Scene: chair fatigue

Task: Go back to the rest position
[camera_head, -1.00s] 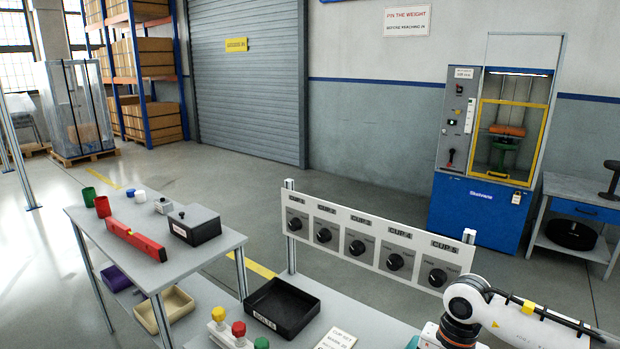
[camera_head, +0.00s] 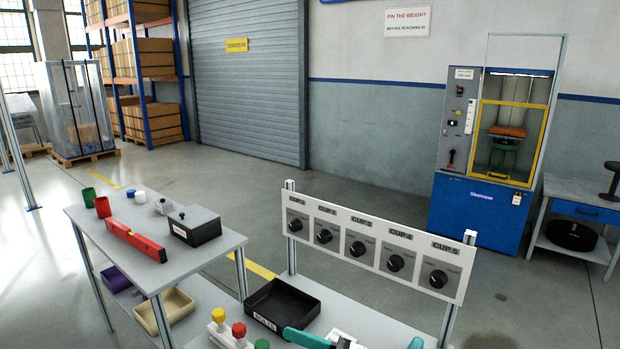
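No held object shows. The rest of both arms is out of view.
A panel of cup dials (camera_head: 375,240) stands behind the black bin (camera_head: 282,306). Red, yellow and green knobs (camera_head: 238,329) are at the bottom. A side table (camera_head: 90,220) holds a red level (camera_head: 135,240) and a black box (camera_head: 194,225). A blue test machine (camera_head: 478,215) stands back right.

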